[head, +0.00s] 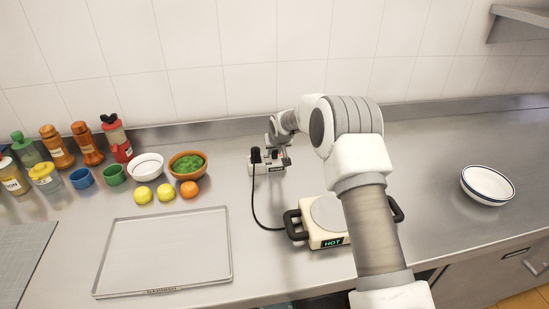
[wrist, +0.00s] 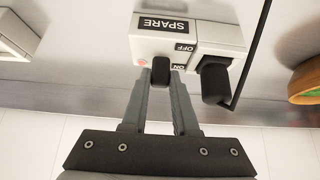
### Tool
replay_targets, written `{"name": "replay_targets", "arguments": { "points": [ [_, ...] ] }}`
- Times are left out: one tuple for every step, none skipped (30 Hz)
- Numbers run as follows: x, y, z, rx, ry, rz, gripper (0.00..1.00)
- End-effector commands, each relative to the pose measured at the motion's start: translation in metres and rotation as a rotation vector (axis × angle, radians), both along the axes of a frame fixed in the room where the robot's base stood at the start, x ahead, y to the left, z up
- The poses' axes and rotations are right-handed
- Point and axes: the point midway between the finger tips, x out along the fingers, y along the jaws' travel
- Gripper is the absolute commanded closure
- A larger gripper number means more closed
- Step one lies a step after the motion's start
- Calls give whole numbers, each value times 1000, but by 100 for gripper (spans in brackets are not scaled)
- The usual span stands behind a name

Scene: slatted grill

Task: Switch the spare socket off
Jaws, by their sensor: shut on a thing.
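My gripper (wrist: 161,77) is shut on this lever, one finger on each side. A black plug (wrist: 215,84) with a cable sits close to the right finger. In the head view, my arm hides part of the block and the gripper is small.
A hot plate (head: 312,236) marked HOT stands in front, with the black cable (head: 254,210) running to it. Fruit, bowls, cups and bottles stand at left behind a metal tray (head: 165,250).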

Motion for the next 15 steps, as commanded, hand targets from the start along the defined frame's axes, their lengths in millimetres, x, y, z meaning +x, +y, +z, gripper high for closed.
{"name": "replay_targets", "arguments": {
  "points": [
    [-2,1,-7,5,-23,1,100],
    [-2,1,-7,8,-37,1,100],
    [-3,0,-8,12,-56,1,100],
    [-4,0,-8,13,-69,1,100],
    [-4,0,-8,17,-83,0,100],
    [-5,0,-8,21,-101,1,100],
    [-5,0,-9,24,-114,1,100],
    [-6,0,-9,26,-128,0,100],
    [-7,0,-10,29,-145,0,100],
    [-7,0,-10,32,-159,1,100],
    [-8,0,-9,35,-171,1,100],
    [-8,-1,-10,38,-189,1,100],
    [-9,-1,-10,40,-202,1,100],
    [-9,-1,-10,43,-215,1,100],
    [-10,-1,-10,47,-229,1,100]
  ]
}}
